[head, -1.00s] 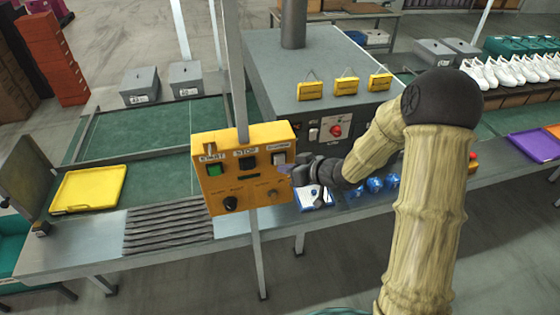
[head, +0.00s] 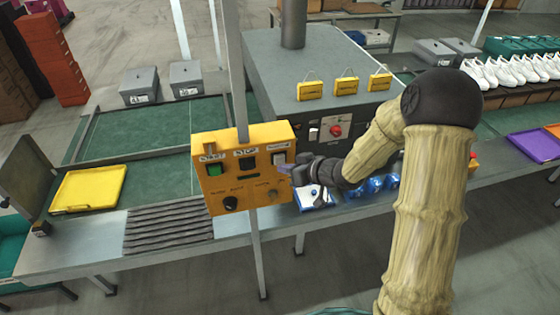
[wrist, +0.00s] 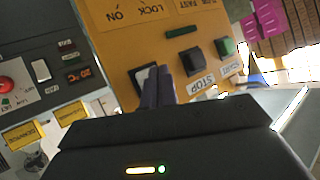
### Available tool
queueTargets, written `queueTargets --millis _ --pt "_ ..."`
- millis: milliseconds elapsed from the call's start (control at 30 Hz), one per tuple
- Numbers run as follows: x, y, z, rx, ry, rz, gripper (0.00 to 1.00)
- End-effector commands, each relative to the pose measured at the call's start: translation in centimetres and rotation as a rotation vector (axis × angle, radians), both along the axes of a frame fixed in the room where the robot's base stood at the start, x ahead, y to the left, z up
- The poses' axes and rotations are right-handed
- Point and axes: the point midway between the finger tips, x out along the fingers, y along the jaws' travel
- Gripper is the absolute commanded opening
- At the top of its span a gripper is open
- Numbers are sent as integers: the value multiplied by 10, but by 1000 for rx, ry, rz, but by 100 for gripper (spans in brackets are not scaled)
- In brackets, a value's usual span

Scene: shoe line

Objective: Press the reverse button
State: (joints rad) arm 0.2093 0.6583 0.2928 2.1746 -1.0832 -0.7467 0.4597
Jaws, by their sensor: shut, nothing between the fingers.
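The yellow control box (head: 245,180) stands on a post in the middle of the head view. It carries a green start button (head: 214,170), a black stop button (head: 247,163) and a white button (head: 279,158), whose label is too small to read surely; I take it for the reverse button. My gripper (head: 288,170) is shut and empty at the box's right side, close by the white button. In the wrist view the closed fingers (wrist: 158,85) overlap the white button (wrist: 145,78) and partly hide it. I cannot tell whether they touch it.
Below the buttons sit a black knob (head: 230,203) and a key switch. Behind is a grey machine (head: 290,70) with a red button (head: 335,130) and yellow tags. A yellow tray (head: 88,188) lies at the left. Blue items (head: 376,184) sit below my arm.

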Motion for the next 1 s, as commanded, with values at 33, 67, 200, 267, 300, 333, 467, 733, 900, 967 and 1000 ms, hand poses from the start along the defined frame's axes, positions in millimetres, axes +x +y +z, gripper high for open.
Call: queueTargets --millis 33,67,200,267,300,333,467,733,900,967,1000 --pt "0 0 0 0 0 0 0" --pt "0 0 0 0 0 0 0" --pt "0 0 0 0 0 0 0" --pt "0 0 0 0 0 0 0" --pt "1 0 0 0 0 0 0" --pt "1 0 1 0 0 0 0" --pt "5 2 2 0 0 0 0" --pt "8 2 0 0 0 0 0" --pt "8 2 0 0 0 0 0" --pt "9 3 0 0 0 0 0" --pt "9 3 1 0 0 0 0"
